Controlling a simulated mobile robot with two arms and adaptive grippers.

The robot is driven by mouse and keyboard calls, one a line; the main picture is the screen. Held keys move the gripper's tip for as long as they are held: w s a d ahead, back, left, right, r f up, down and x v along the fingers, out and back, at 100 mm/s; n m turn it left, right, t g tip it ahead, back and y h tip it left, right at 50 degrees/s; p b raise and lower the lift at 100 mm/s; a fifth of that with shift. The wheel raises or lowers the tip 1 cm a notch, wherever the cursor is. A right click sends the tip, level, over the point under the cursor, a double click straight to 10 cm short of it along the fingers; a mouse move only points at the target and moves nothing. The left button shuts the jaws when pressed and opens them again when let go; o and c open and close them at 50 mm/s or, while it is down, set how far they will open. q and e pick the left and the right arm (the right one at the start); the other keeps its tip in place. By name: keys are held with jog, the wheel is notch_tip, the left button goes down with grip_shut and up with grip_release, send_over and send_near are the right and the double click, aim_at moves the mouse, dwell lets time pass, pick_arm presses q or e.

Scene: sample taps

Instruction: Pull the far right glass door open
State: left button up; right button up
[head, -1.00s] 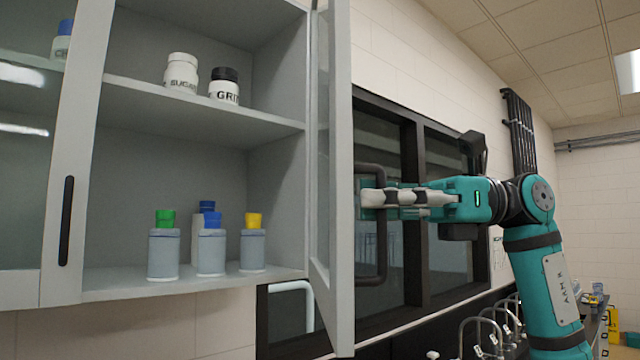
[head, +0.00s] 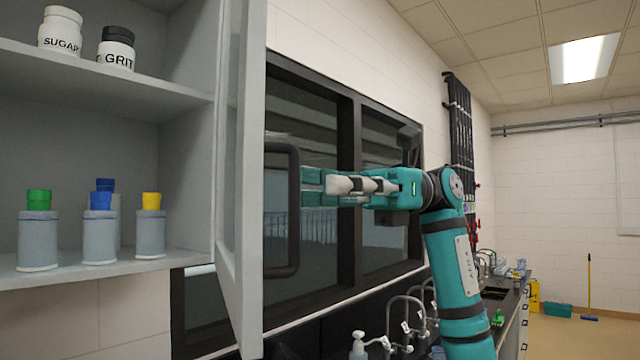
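The far right glass door (head: 250,190) stands swung open, seen nearly edge-on, and sticks out from the cabinet. Its dark upright handle (head: 294,210) is on the outer side, facing right. My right gripper (head: 308,187) is level with the handle, just right of it in the picture, with a small gap between. I see its fingers from the side, one overlapping the other, so their opening is hidden. Nothing shows held in it. My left gripper is not in view.
The open cabinet (head: 186,190) holds sugar (head: 60,30) and grit (head: 116,48) jars above and several capped bottles (head: 100,235) below. A dark-framed window (head: 350,150) is behind my arm. Taps (head: 405,320) stand on the counter below. The floor at far right is mostly clear.

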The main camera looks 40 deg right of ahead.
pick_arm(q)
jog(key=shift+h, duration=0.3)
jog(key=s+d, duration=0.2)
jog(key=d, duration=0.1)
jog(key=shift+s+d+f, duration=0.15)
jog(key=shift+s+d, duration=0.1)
pick_arm(e)
jog(key=s+d, duration=0.1)
jog(key=d, duration=1)
jog(key=shift+d, duration=0.3)
jog(key=shift+d, duration=0.1)
